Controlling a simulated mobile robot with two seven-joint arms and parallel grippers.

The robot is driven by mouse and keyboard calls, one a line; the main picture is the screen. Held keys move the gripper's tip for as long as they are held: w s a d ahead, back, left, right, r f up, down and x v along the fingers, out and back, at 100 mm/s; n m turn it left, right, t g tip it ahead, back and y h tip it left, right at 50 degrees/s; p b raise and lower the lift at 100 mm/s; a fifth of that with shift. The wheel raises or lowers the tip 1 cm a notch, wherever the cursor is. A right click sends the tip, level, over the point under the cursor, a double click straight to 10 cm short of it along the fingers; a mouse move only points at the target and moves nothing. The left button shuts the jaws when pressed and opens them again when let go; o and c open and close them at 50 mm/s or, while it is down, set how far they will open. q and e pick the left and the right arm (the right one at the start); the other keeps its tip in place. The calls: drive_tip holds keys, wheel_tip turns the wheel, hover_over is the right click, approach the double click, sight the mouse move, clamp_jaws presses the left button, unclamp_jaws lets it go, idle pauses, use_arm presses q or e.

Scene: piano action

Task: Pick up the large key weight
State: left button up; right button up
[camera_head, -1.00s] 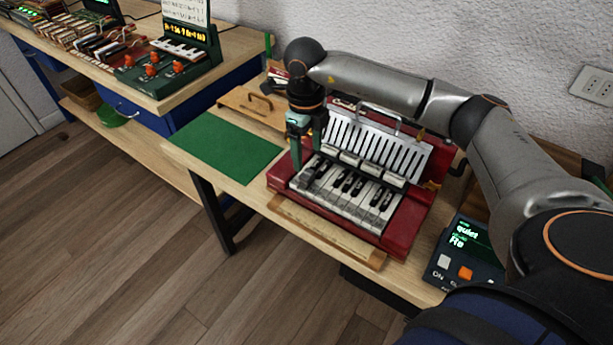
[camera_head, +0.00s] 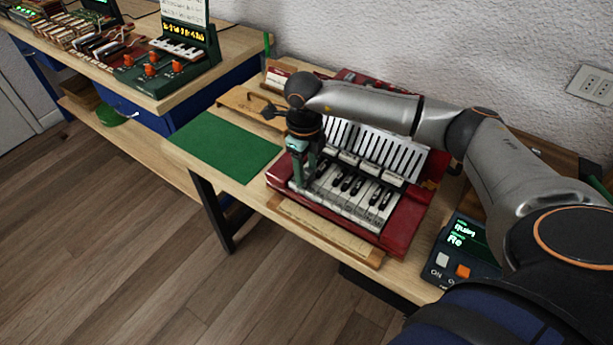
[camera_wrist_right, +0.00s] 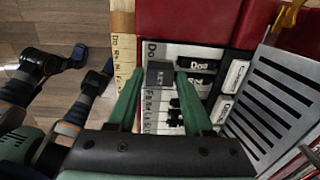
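The large key weight appears to be the dark grey block with lettering (camera_wrist_right: 160,75) in the right wrist view. It sits on the white piano keys (camera_wrist_right: 158,108). My right gripper (camera_wrist_right: 160,76) is open, its two green fingers on either side of the block, with narrow gaps seeming to show. In the head view my right gripper (camera_head: 306,180) points down at the left end of the keyboard (camera_head: 345,195). The block cannot be made out there, hidden by the gripper. My left gripper is not in view in the head view.
The keyboard sits in a red case (camera_head: 402,235) with a slotted metal panel (camera_head: 375,145) behind the keys. A green mat (camera_head: 225,147) lies left of it. A wooden strip (camera_head: 325,232) runs along the front. A display box (camera_head: 462,250) stands at right.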

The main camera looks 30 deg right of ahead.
clamp_jaws()
